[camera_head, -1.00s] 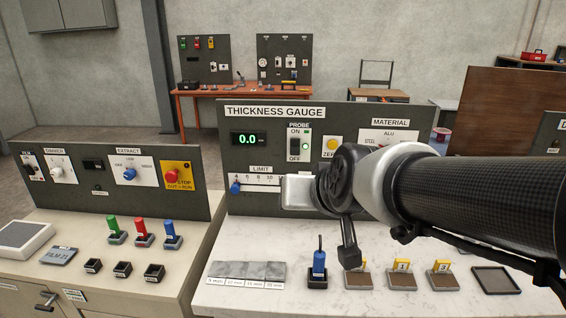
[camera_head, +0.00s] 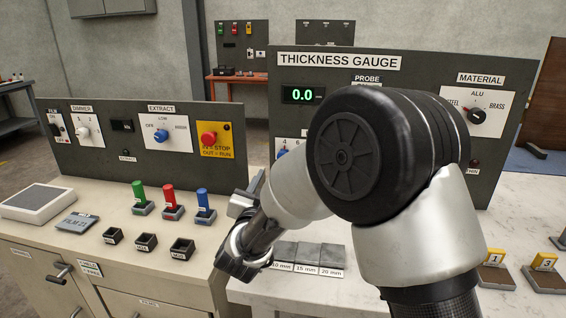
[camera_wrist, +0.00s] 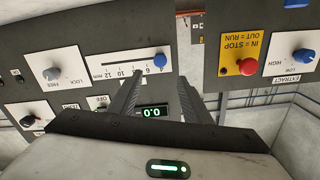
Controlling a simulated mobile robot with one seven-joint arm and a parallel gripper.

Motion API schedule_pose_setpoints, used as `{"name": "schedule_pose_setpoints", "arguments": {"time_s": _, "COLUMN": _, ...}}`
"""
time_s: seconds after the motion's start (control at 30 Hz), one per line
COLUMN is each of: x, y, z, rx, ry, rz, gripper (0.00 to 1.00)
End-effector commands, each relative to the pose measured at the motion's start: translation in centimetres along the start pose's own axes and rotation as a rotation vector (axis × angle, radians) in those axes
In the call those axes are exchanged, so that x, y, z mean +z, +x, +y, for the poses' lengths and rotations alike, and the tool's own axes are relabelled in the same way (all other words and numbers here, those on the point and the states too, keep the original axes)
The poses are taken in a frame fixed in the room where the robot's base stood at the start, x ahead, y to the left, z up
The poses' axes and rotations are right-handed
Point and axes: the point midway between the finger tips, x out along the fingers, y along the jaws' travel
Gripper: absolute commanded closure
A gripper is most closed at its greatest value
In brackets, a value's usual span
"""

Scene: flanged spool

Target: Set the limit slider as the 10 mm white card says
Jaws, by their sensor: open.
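The limit slider's blue knob (camera_wrist: 160,60) sits at the 4 end of its white scale (camera_wrist: 120,68), which appears upside down in the wrist view. In the head view the knob (camera_head: 282,153) shows beside the 4, with most of the scale hidden behind my arm. My gripper (camera_wrist: 160,80) is open and empty, its fingers pointing at the panel below the knob in the wrist view. In the head view my gripper (camera_head: 254,186) is left of the gauge panel. A white 10 mm label (camera_head: 283,267) lies before grey blocks; no other writing on it is readable.
The left bench has an extract panel with a red stop button (camera_head: 208,139), which also shows in the wrist view (camera_wrist: 247,67). Coloured handled pieces (camera_head: 170,204) and black holders (camera_head: 146,242) stand on that bench. A lock knob (camera_wrist: 51,73) is beside the scale.

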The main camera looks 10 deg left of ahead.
Motion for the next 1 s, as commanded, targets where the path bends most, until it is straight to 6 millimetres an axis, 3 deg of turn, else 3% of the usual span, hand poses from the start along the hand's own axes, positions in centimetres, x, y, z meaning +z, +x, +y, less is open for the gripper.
{"name": "schedule_pose_setpoints", "arguments": {"time_s": 0.3, "x": 0.1, "y": 7.2, "z": 0.2, "rx": 0.002, "ry": 0.001, "rz": 0.001, "gripper": 0.56}}
{"name": "schedule_pose_setpoints", "arguments": {"time_s": 0.5, "x": 0.1, "y": 10.8, "z": 0.1, "rx": 0.000, "ry": 0.001, "rz": 0.000, "gripper": 0.56}}
{"name": "schedule_pose_setpoints", "arguments": {"time_s": 0.7, "x": 0.0, "y": 12.7, "z": 0.0, "rx": -0.001, "ry": 0.000, "rz": 0.000, "gripper": 0.56}}
{"name": "schedule_pose_setpoints", "arguments": {"time_s": 1.0, "x": 0.0, "y": 13.0, "z": 0.0, "rx": -0.002, "ry": 0.000, "rz": -0.001, "gripper": 0.56}}
